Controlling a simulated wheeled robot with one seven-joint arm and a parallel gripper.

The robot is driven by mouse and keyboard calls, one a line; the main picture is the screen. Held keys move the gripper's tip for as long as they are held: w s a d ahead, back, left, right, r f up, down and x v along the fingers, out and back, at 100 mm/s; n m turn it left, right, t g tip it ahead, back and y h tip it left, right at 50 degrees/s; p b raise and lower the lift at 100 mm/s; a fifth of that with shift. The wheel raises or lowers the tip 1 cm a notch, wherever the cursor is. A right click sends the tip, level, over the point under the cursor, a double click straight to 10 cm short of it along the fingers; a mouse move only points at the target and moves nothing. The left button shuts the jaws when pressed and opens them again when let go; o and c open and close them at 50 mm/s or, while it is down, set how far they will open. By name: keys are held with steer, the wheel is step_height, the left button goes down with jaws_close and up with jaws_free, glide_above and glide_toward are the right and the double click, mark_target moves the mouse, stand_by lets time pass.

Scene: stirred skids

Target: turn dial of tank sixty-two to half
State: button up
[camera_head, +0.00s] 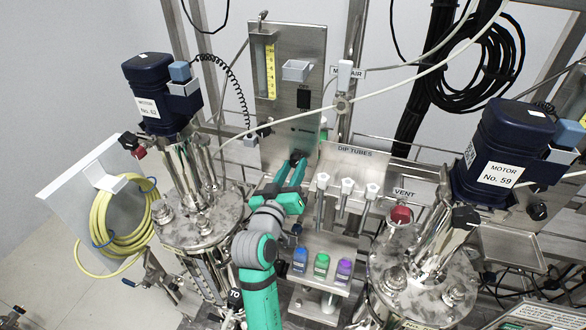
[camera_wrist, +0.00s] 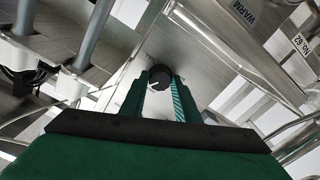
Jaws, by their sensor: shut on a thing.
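The dial is a small black round knob (camera_wrist: 160,77) with a white pointer mark, on a steel panel. In the wrist view it sits between the tips of my gripper (camera_wrist: 160,92), whose two green fingers are shut on it. The pointer mark points to the lower left in that view; the scale lettering by it is too small to read. In the head view my gripper (camera_head: 297,165) reaches the lower part of the steel panel (camera_head: 280,120), and the knob is mostly hidden. Tank sixty-two's motor (camera_head: 150,95), labelled No. 62, stands left of the panel.
The No. 59 motor (camera_head: 500,150) and its tank stand at the right. A dip tube rack (camera_head: 350,150) is right of my gripper. Blue, green and purple bottles (camera_head: 321,264) stand on a shelf below. A yellow hose coil (camera_head: 115,215) hangs at the left.

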steer(key=n, duration=0.6)
steer(key=shift+a+n, duration=0.1)
steer(key=shift+n, duration=0.2)
stand_by(0.5)
steer(key=o, duration=1)
steer(key=shift+o, duration=0.2)
steer(key=v, duration=1)
steer(key=shift+s, duration=0.4)
steer(key=shift+a, duration=0.1)
